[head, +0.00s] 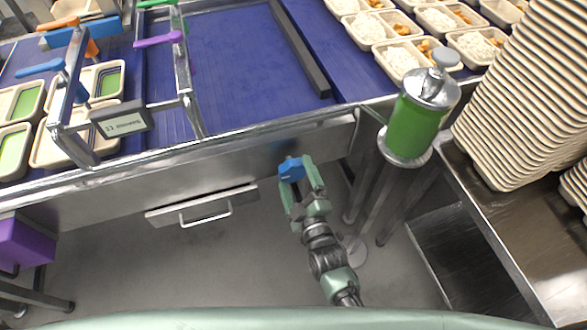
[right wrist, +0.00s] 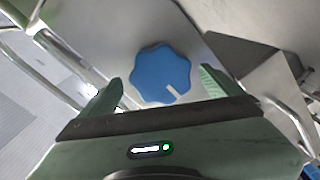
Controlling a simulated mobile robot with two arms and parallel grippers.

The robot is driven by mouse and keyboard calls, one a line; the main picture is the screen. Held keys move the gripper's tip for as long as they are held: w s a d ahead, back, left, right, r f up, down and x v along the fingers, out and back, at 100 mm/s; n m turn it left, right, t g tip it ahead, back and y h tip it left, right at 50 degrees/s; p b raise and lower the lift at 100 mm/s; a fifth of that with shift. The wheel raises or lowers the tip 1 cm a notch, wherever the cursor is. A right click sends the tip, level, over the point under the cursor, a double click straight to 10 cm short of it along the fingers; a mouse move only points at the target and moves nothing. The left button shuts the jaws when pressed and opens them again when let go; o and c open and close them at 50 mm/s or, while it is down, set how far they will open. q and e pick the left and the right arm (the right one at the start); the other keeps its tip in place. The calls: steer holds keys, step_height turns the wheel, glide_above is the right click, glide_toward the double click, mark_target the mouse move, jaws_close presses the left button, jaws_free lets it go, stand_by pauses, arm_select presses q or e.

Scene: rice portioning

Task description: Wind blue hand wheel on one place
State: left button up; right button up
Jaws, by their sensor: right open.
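The blue hand wheel (head: 292,169) is a lobed knob on the front metal panel below the conveyor. In the right wrist view the hand wheel (right wrist: 161,74) faces me, with a pale pointer mark at its lower right. My right gripper (head: 303,180) is at the wheel, its fingers apart. In the right wrist view the right gripper's fingertips (right wrist: 158,88) stand to the left and right of the wheel, with visible gaps on both sides. Nothing is held. My left gripper is not in view.
Left of the wheel is a drawer (head: 203,207) with a handle. A green canister (head: 414,118) stands on a post at right, near stacked trays (head: 525,100). The blue conveyor (head: 235,60) lies above, with rice trays (head: 400,58) at the upper right. Floor below the panel is open.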

steer(key=shift+x, duration=1.2)
steer(key=shift+w+a, duration=0.15)
steer(key=shift+w, duration=0.05)
steer(key=shift+f, duration=0.1)
steer(key=c, duration=1.4)
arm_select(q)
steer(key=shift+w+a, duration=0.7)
